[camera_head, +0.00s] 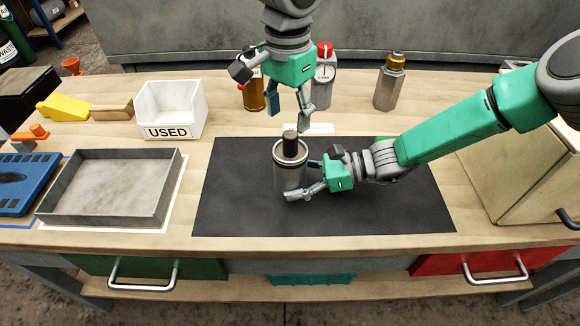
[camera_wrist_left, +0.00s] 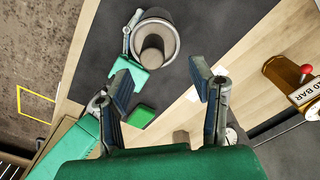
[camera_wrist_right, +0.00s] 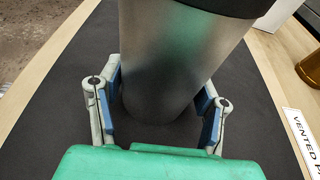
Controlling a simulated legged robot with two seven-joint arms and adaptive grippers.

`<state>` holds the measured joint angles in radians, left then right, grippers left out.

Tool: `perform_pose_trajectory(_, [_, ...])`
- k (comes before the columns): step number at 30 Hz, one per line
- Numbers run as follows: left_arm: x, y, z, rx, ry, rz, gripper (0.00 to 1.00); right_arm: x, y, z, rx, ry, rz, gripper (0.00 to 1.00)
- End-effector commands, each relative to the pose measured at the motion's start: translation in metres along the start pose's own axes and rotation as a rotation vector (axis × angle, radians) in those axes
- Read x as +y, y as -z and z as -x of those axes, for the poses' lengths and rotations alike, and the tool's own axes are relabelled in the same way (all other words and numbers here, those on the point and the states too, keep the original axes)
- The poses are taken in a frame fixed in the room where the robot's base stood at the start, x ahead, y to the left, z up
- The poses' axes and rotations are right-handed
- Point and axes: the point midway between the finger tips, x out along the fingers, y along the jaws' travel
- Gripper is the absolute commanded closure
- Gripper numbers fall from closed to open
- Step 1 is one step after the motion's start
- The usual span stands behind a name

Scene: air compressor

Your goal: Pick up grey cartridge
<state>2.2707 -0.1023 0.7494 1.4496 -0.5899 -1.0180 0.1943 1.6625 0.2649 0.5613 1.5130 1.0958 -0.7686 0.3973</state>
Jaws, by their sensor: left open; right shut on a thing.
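A grey-brown cylinder (camera_head: 290,143), which I take to be the grey cartridge, stands upright in the open top of a silver metal bowl (camera_head: 287,178) on the black mat (camera_head: 390,205). The cartridge also shows from above in the left wrist view (camera_wrist_left: 153,47). My right gripper (camera_head: 300,182) is shut around the lower part of the bowl; the right wrist view shows its fingers on either side of the bowl (camera_wrist_right: 175,60). My left gripper (camera_head: 288,110) is open and empty, above and behind the cartridge, fingers pointing down. The bowl hides the cartridge's lower part.
A white bin marked USED (camera_head: 170,105) and a grey metal tray (camera_head: 110,185) are at left. An amber bottle (camera_head: 253,95), a gauge canister with a red knob (camera_head: 324,85) and a metal bottle (camera_head: 390,85) stand behind. The mat's right part is mostly clear below my right arm.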

Motion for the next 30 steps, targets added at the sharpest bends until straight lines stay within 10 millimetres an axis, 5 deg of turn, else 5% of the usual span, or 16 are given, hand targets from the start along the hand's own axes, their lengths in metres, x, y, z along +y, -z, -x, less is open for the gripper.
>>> perform_pose_trajectory(13, [0.007, -0.004, -0.051, -0.002, -0.002, 0.0, 0.5, 0.0, 0.001, 0.0, 0.003, 0.002, -0.001, 0.64])
perform_pose_trajectory(22, [0.007, -0.004, -0.058, 0.0, 0.0, 0.0, 0.5, 0.0, 0.001, 0.0, 0.003, 0.002, -0.001, 0.64])
perform_pose_trajectory(23, [0.007, -0.004, -0.058, 0.0, 0.0, 0.0, 0.54, 0.0, 0.001, 0.0, 0.003, 0.002, -0.001, 0.64])
perform_pose_trajectory(27, [0.007, -0.004, -0.057, 0.0, 0.0, 0.0, 1.0, 0.0, 0.001, 0.0, 0.003, 0.002, 0.0, 0.64])
perform_pose_trajectory(30, [0.007, -0.003, -0.057, 0.001, 0.0, 0.0, 1.0, 0.0, 0.001, 0.0, 0.003, 0.002, 0.0, 0.64])
